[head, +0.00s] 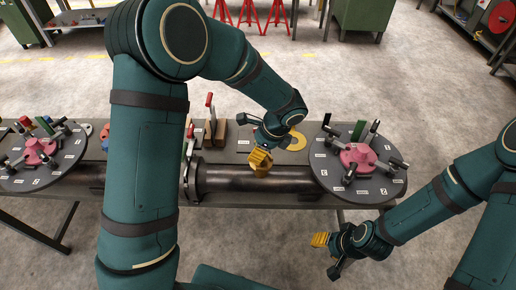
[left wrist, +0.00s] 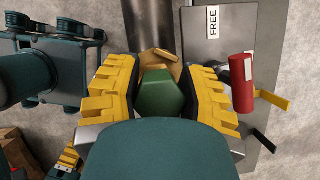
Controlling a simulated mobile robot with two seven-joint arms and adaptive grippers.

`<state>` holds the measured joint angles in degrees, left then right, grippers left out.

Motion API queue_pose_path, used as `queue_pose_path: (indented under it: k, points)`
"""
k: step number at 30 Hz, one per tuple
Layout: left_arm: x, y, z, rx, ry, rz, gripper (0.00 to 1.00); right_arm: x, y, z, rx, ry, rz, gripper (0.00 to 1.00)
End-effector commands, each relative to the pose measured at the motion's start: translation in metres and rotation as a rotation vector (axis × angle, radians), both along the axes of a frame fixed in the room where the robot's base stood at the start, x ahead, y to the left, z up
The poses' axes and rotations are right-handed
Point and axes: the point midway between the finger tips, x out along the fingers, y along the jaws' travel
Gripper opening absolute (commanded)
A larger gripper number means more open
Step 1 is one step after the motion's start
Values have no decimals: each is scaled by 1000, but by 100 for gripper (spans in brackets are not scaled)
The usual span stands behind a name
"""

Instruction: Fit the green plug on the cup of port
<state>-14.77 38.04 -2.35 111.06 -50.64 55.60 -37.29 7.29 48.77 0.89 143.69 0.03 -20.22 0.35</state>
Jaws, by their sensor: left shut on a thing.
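The green plug (left wrist: 160,92) is a green hexagonal piece between the yellow fingers of my left gripper (left wrist: 160,95) in the left wrist view. The gripper is shut on it. In the head view my left gripper (head: 260,160) is over the dark pipe of the spool, left of the right flange, and hides the plug. A brass-coloured piece (left wrist: 160,62) shows just beyond the plug; I cannot tell whether it belongs to it. I cannot make out the port's cup. My right gripper (head: 321,240) is in front of the bench, low and right; its finger gap is unclear.
The spool's dark pipe (head: 230,181) joins a left flange (head: 22,179) and a right flange (head: 391,182), each with a pink hub, dark posts and white labels.

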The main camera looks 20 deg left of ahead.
Motion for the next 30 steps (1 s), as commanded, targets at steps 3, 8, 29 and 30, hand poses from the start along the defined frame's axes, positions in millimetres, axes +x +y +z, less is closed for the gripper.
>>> queue_pose_path:
  k: [3,8,29,30]
  points:
    - [0,0,1,0,-1,0,0,0,0,0,0,0,0,47]
    - [0,0,1,0,-1,0,73,0,0,0,0,0,0,47]
    - [1,-29,71,-2,-5,-1,73,0,0,0,0,0,0,47]
    - [1,-32,77,-1,-5,-1,73,0,0,0,0,0,0,47]
